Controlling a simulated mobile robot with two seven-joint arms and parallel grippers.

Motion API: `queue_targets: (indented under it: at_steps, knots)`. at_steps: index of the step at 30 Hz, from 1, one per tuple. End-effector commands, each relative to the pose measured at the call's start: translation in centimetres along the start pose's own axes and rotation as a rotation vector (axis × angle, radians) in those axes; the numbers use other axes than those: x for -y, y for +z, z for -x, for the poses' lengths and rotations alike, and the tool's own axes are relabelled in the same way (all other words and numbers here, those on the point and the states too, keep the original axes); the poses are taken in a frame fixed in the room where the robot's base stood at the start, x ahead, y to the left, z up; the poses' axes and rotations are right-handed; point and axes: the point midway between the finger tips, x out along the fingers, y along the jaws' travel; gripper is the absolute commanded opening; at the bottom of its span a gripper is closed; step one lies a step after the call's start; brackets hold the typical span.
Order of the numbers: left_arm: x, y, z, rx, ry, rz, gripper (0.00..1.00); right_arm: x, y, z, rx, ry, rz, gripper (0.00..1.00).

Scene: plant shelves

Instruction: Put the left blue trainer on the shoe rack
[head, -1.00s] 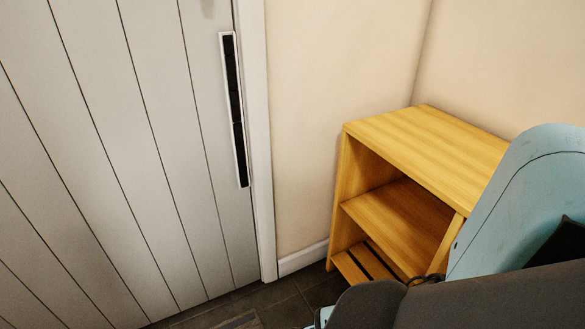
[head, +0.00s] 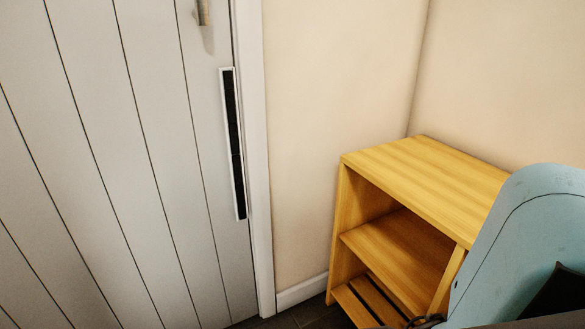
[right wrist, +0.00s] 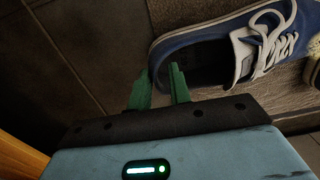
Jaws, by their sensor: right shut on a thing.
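A blue trainer (right wrist: 195,40) with white laces and a white lining lies in the right wrist view, its heel toward my right gripper. My right gripper (right wrist: 159,71) has green fingers shut on the heel edge, one finger on the inner side and one outside. The wooden shoe rack (head: 425,165) stands in the corner in the head view, with a top, a middle shelf and a slatted lower shelf. My light blue arm covers its right part. The trainer is not visible in the head view. My left gripper is in neither current view.
A white panelled door (head: 120,160) with a dark vertical strip stands at the left. Part of another shoe (right wrist: 315,65) shows at the right edge of the wrist view. A textured mat (right wrist: 285,90) lies under the trainer. Dark tiles (right wrist: 85,50) are bare on the left.

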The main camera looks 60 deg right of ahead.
Motion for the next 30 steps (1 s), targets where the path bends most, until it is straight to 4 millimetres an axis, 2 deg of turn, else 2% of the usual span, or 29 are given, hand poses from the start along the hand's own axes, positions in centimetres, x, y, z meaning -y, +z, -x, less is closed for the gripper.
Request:
queue_targets:
  at_steps: [7, 8, 13, 23, 26, 30]
  knots:
    - [0.0, 0.1, 0.0, 0.001, 0.000, 0.000, 0.36, 0.1, 0.0, 0.0, -0.001, -0.002, 0.000, 0.00]
    - [0.0, 0.1, 0.0, 0.001, 0.000, 0.000, 0.36, 0.1, 0.0, 0.0, -0.001, -0.002, 0.000, 0.22]
    - [0.0, 0.1, 0.0, 0.002, 0.000, 0.000, 0.36, 0.0, 0.0, 0.0, -0.001, -0.001, 0.000, 0.45]
    - [0.0, 0.1, 0.1, 0.002, 0.000, 0.000, 0.36, -0.1, 0.0, 0.2, 0.000, 0.002, 0.000, 0.45]
    - [-0.1, -0.1, 0.6, -0.001, -0.001, 0.000, 0.36, -0.1, 0.0, 1.0, 0.000, 0.002, 0.000, 0.45]
    - [-0.1, -0.6, 1.8, -0.008, -0.002, -0.002, 0.36, 0.0, -0.1, 3.2, -0.003, -0.001, 0.000, 0.45]
